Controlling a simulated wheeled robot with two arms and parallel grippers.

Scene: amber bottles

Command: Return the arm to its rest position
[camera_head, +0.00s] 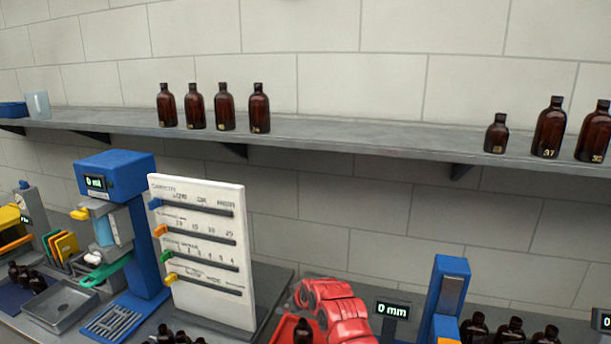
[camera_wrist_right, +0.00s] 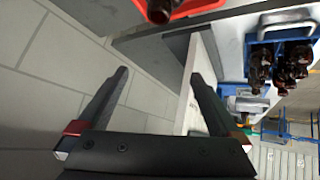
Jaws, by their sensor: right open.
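My right gripper (camera_wrist_right: 159,78) shows in the right wrist view, with its two black fingers wide apart and nothing held between them. The grey wall and a pale panel edge lie beyond the fingers. The gripper does not show clearly in the head view. A red, segmented shape (camera_head: 335,312) stands at the bottom centre of the head view; I cannot tell whether it is part of my arm. My left gripper is in neither view.
Brown bottles (camera_head: 224,108) stand on the wall shelf (camera_head: 345,133). Below are a white slider board (camera_head: 205,250), a blue machine (camera_head: 118,175) and a red tray (camera_head: 282,331) with a dark bottle (camera_head: 303,331). More bottles (camera_wrist_right: 291,62) show in the wrist view.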

